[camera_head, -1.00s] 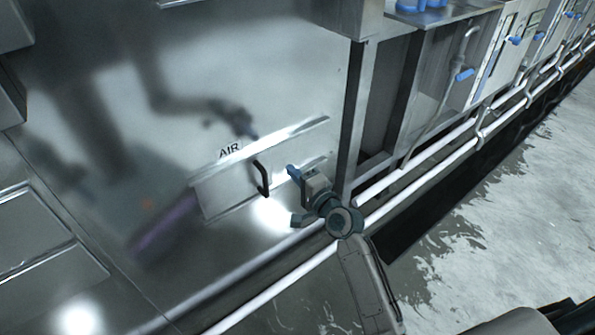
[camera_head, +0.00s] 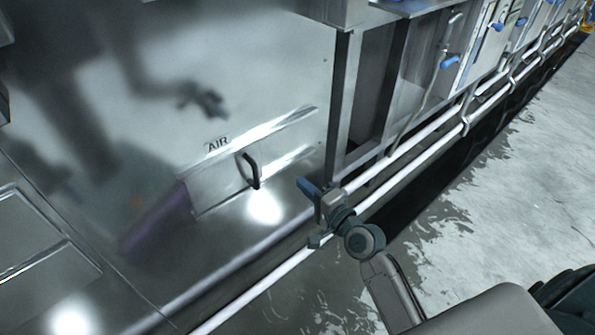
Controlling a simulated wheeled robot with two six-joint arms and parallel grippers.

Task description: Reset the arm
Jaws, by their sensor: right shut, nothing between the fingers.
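My right gripper (camera_head: 305,186) is shut and empty, with blue fingertips pointing up and left. It is in the lower middle of the head view, to the right of the black handle and apart from it. The black handle (camera_head: 252,171) is on a steel panel (camera_head: 215,186) marked AIR on the machine front. My right arm (camera_head: 390,290) reaches in from the lower right. My left gripper is not in view.
A steel machine wall (camera_head: 260,80) fills the left, with blurred reflections on it. White pipes (camera_head: 270,285) run low along the machine front. Blue-handled valves (camera_head: 450,62) are at the upper right. Open wet floor (camera_head: 500,200) lies to the right.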

